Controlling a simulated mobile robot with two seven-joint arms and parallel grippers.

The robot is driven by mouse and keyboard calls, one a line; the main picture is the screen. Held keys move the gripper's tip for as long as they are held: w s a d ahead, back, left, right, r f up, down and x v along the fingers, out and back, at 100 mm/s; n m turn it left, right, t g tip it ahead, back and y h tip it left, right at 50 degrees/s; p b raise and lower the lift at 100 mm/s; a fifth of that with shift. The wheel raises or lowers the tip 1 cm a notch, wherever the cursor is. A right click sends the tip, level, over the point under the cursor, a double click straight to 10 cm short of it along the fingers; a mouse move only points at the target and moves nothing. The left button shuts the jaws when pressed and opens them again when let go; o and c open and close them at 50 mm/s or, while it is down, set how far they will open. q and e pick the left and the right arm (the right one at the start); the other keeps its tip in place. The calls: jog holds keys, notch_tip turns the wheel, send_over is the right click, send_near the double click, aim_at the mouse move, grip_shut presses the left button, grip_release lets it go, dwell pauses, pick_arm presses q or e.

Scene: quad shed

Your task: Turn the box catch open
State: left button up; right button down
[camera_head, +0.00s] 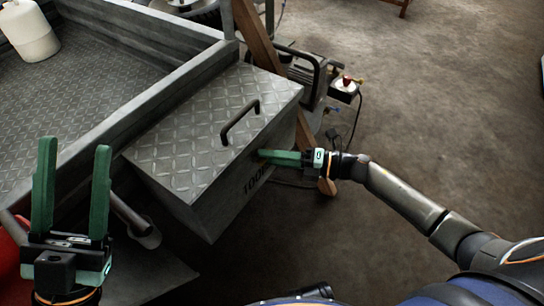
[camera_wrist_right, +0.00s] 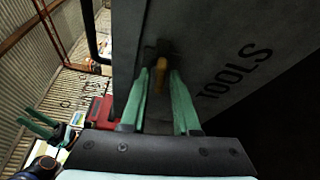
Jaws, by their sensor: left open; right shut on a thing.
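The grey metal tool box (camera_head: 205,140) has a diamond-plate lid, a black handle (camera_head: 240,122) and "TOOLS" lettering on its front face. The lid is down. In the right wrist view, the box front (camera_wrist_right: 215,45) bears a small orange-yellow catch (camera_wrist_right: 161,76). My right gripper (camera_head: 264,156) reaches the upper front face from the right. In the right wrist view its green fingers (camera_wrist_right: 164,78) are closed about the catch. The catch's exact angle is hard to tell. My left gripper (camera_head: 73,170) is open and empty, pointing up at the lower left, apart from the box.
A grey trailer bed (camera_head: 110,70) with raised sides stands behind the box, holding a white bottle (camera_head: 30,30). A compressor-like machine (camera_head: 305,75) and a wooden post (camera_head: 258,35) stand behind right. The concrete floor (camera_head: 450,110) on the right is clear.

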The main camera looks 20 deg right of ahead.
jog(key=shift+m+y, duration=0.4)
jog(key=shift+m, duration=0.6)
jog(key=c, duration=0.9)
grip_release()
jog(key=shift+d, duration=0.1)
jog(key=p+v, duration=0.1)
jog(key=v, duration=1.1)
jog(key=shift+s+d+f, duration=0.15)
jog(key=shift+s+f, duration=0.05)
